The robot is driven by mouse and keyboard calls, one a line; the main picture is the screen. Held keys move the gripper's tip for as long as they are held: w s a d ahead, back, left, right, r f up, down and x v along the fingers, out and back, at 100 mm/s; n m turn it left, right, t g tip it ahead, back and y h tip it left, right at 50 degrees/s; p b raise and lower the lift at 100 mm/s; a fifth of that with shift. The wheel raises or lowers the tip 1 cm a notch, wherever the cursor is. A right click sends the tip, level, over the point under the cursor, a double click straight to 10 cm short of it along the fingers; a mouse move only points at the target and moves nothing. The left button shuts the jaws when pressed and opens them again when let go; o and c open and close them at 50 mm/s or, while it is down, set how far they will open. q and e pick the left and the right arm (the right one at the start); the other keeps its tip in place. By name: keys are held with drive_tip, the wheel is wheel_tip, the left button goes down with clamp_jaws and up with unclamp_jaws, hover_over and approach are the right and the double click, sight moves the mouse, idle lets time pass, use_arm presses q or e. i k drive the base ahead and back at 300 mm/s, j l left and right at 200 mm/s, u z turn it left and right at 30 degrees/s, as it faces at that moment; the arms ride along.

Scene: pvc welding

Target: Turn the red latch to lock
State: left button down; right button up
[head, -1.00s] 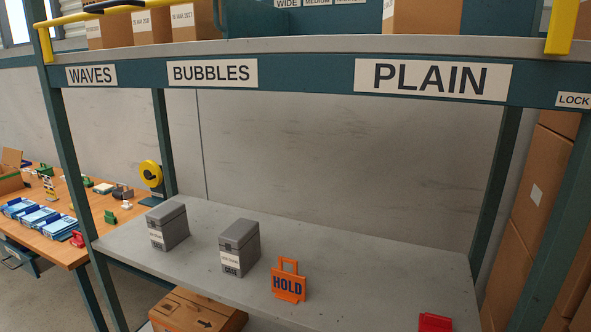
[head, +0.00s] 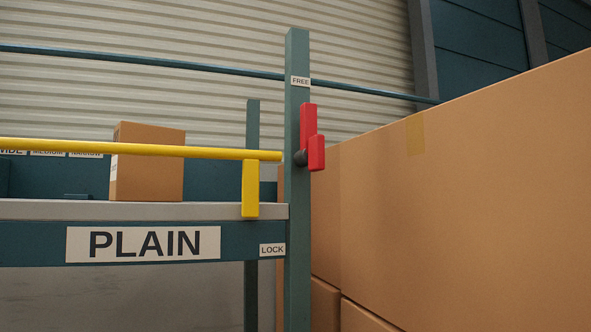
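The red latch (head: 309,130) is on the teal rack post (head: 298,220) right of centre. Its longer part stands upright, beside a white FREE label (head: 300,81) near the post's top. A shorter red block sits at its lower right, by a dark round pivot. A LOCK label (head: 272,250) is lower, on the shelf beam just left of the post. A yellow bar (head: 140,148) runs across the shelf front and ends at the post near the pivot, with a yellow bracket (head: 250,190) under its end. Neither of my grippers shows.
A brown box (head: 150,165) stands on the upper shelf behind the yellow bar. A PLAIN sign (head: 143,244) is on the beam below. Large cardboard boxes (head: 470,200) fill the right side, close behind the post.

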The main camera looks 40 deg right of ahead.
sight(312, 154)
drive_tip(key=z, duration=1.2)
